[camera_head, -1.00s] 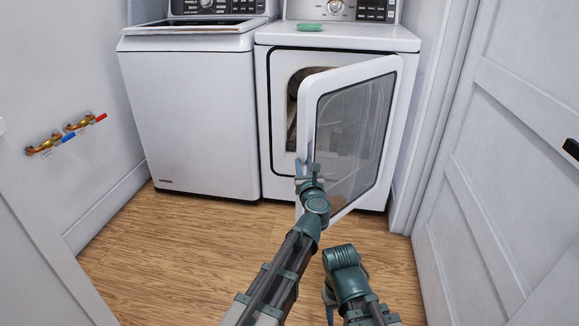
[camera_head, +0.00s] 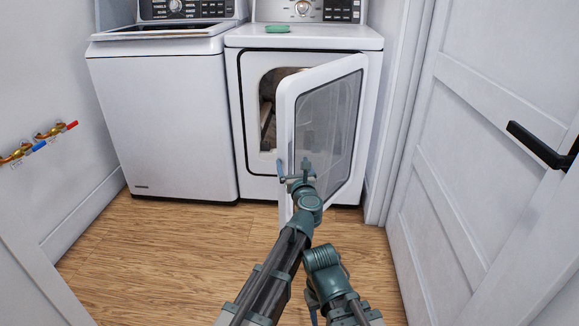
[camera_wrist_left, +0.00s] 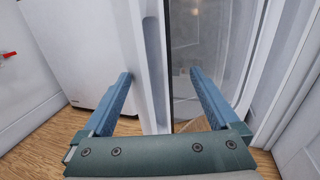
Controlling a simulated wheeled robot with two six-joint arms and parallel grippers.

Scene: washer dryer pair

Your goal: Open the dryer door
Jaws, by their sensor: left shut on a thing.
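The white dryer (camera_head: 246,120) stands on the right of the pair. Its door (camera_head: 288,120), with a grey glass panel (camera_head: 325,120), hangs partly open from the right side and swings toward me. Part of the dark drum opening (camera_head: 266,125) shows left of it. My left gripper (camera_head: 294,172) is at the lower part of the door's free edge and shut on it. In the left wrist view the fingers (camera_wrist_left: 160,100) lie on both sides of the door edge (camera_wrist_left: 154,50). My right gripper (camera_head: 313,303) is low in front, partly hidden by its arm.
A white washer (camera_head: 165,120) stands left of the dryer. A green item (camera_head: 277,29) lies on the dryer top. A room door with a black handle (camera_head: 540,147) is close on the right. Valves (camera_head: 40,140) stick out of the left wall. Wood floor (camera_head: 150,240) is clear at front left.

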